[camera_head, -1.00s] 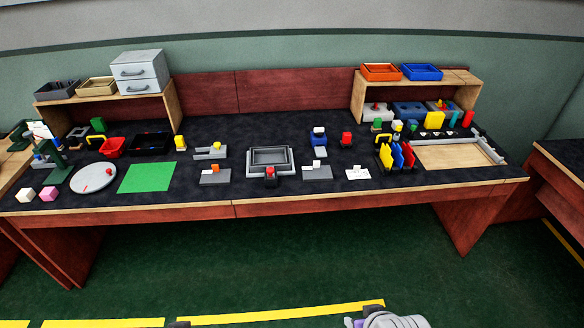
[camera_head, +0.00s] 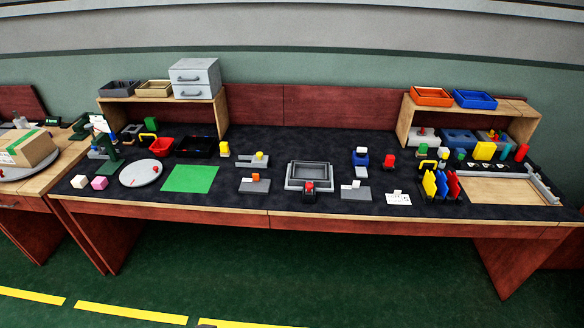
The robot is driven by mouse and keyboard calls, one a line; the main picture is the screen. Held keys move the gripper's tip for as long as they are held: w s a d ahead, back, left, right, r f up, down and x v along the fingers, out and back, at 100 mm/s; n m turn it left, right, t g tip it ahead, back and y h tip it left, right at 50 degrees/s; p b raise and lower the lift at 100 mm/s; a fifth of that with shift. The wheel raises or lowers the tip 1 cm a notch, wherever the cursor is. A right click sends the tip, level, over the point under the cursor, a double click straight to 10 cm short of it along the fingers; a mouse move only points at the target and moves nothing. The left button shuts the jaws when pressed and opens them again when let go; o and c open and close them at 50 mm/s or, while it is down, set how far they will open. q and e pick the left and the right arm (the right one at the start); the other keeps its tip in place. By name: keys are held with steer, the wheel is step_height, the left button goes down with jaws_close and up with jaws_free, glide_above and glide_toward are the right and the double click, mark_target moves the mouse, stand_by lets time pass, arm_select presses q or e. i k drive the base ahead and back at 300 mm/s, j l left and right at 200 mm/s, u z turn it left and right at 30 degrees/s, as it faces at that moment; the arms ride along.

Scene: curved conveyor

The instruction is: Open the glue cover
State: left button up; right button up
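I cannot tell which item is the glue cover; everything on the workbench is small at this distance. Small upright items there include a yellow one (camera_head: 225,148), a red one (camera_head: 390,161) and a blue one with a white top (camera_head: 360,158). A grey square frame (camera_head: 290,178) with a red knob (camera_head: 309,186) at its front sits mid-bench. Several more coloured pieces stand under the right shelf (camera_head: 405,117). Neither of my grippers is in view.
The dark-topped workbench (camera_head: 290,142) has a wooden front edge. A green mat (camera_head: 190,179) and white disc (camera_head: 141,173) lie at its left. A second table (camera_head: 45,180) at far left bears a cardboard box (camera_head: 28,147). The green floor (camera_head: 330,280) in front is clear.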

mark_target(259, 159)
steer(key=i+j, duration=0.3)
steer(key=i, duration=0.15)
steer(key=i+j, duration=0.3)
steer(key=i, duration=0.2)
steer(key=i+j, duration=0.3)
steer(key=i, duration=0.15)
steer(key=i+j, duration=0.3)
steer(key=i, duration=0.2)
